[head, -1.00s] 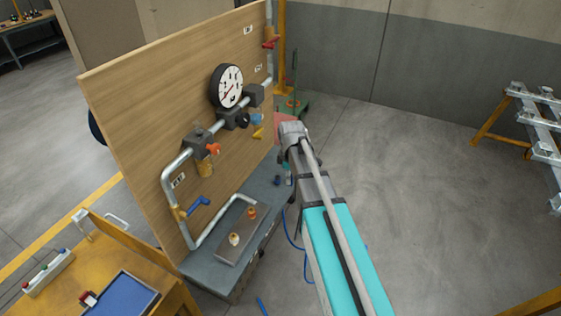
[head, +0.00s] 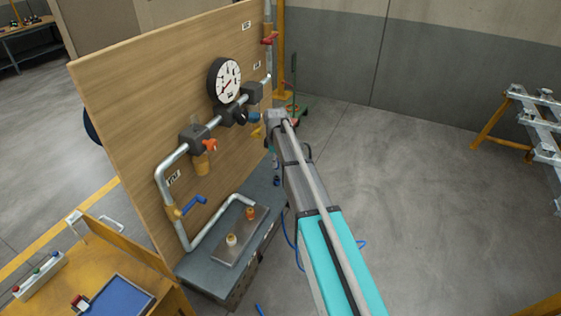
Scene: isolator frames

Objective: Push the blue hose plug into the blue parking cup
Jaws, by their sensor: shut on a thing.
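My arm stretches from the bottom up to a grey joint beside the panel, and my gripper is not visible, hidden behind the arm or too small to tell. The blue hose plug cannot be made out. A thin blue hose (head: 288,236) hangs left of my arm, and a loop of it shows on the right. A small dark-blue piece (head: 276,181) stands at the bench's far right end, close to my arm. It may be the blue parking cup, but it is too small to be sure. Whether plug and cup touch cannot be seen.
A wooden panel (head: 130,100) carries pipes, a gauge (head: 225,80) and valve handles close left of my arm. The grey bench (head: 205,268) below bears a plate with an orange (head: 250,213) and a white fitting (head: 231,239). Open floor (head: 430,210) lies right.

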